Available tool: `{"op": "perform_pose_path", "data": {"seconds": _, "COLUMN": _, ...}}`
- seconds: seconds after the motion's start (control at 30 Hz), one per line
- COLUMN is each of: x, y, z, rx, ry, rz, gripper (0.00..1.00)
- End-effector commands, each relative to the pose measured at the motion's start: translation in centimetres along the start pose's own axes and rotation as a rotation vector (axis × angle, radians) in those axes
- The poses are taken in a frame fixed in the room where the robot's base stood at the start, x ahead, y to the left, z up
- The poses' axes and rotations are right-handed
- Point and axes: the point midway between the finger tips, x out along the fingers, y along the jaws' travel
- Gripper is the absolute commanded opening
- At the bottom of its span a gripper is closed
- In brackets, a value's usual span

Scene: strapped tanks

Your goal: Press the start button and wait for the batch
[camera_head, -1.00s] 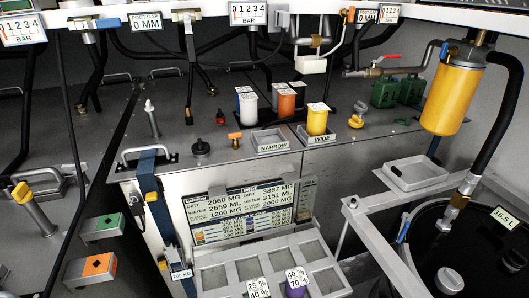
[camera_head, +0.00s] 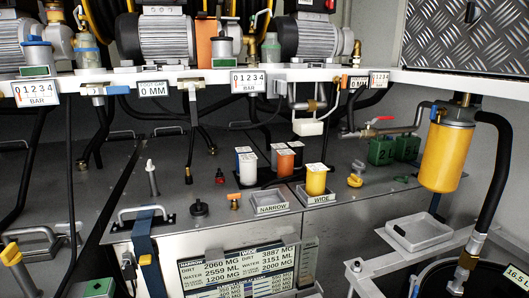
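I cannot make out a marked start button. A small red knob (camera_head: 220,176) stands on the grey deck (camera_head: 120,200), left of the coloured cylinders. A green box (camera_head: 97,288) shows at the bottom left, cut by the picture edge. A display panel (camera_head: 237,274) below the deck lists dirt and water figures, such as 2060 MG and 3887 MG; its lower part is out of view. My gripper does not show in this view.
Several capped cylinders, including a yellow one (camera_head: 316,180), stand behind trays labelled NARROW (camera_head: 269,209) and WIDE (camera_head: 318,202). A yellow filter (camera_head: 446,155) with a black hose hangs at the right.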

Motion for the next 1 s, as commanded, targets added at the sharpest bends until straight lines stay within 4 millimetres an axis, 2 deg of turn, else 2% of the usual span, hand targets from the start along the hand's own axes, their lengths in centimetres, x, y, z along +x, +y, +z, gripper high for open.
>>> {"op": "perform_pose_path", "data": {"seconds": 0.2, "x": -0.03, "y": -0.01, "z": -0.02, "rx": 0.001, "ry": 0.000, "rz": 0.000, "gripper": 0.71}}
{"op": "perform_pose_path", "data": {"seconds": 0.27, "x": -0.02, "y": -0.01, "z": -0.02, "rx": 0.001, "ry": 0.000, "rz": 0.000, "gripper": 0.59}}
{"op": "perform_pose_path", "data": {"seconds": 0.5, "x": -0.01, "y": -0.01, "z": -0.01, "rx": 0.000, "ry": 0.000, "rz": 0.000, "gripper": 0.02}}
{"op": "perform_pose_path", "data": {"seconds": 1.0, "x": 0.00, "y": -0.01, "z": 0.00, "rx": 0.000, "ry": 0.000, "rz": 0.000, "gripper": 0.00}}
